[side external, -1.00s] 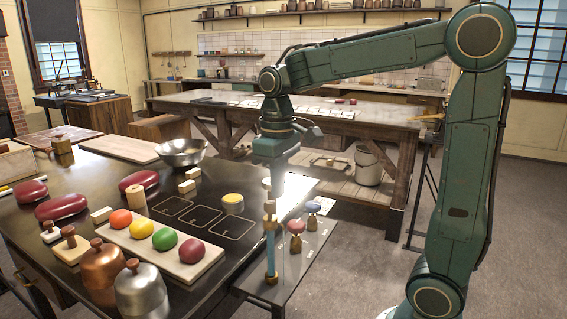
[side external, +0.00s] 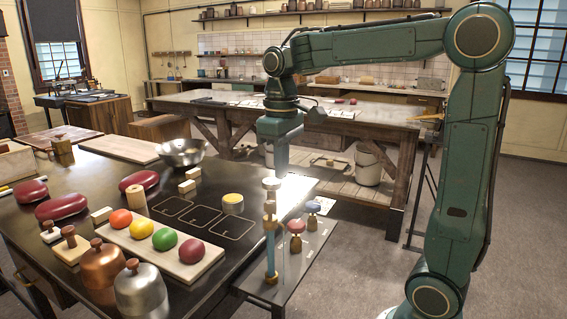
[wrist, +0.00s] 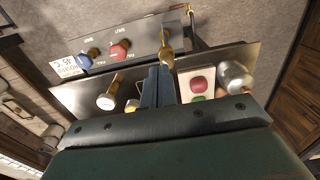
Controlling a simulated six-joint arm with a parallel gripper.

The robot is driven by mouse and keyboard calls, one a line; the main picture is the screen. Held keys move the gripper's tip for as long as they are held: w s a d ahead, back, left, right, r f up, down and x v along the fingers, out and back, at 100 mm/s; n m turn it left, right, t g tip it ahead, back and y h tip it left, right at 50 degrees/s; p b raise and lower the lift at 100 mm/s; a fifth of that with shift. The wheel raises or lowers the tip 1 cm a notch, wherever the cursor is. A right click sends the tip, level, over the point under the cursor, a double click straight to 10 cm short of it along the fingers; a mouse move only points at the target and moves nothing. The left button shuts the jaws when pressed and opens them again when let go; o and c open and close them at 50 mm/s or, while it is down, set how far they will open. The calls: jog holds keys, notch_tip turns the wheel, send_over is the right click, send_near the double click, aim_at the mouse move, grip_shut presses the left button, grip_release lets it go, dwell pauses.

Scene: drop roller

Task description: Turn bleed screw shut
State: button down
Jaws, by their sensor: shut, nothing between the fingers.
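A slim upright blue column (side external: 270,245) with brass fittings stands at the near end of a narrow shelf in the side view. I cannot tell which part is the bleed screw.
A red knob (side external: 296,227) and a blue knob (side external: 313,207) stand on the shelf.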

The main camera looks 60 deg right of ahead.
jog(key=shift+f, duration=0.1)
notch_tip(320, 180, down, 7)
dwell(0.9)
jog(key=shift+w, duration=0.2)
dwell(0.7)
jog(key=shift+a, duration=0.5)
dwell(0.4)
jog(key=shift+s, duration=0.45)
notch_tip(320, 180, up, 6)
dwell(0.9)
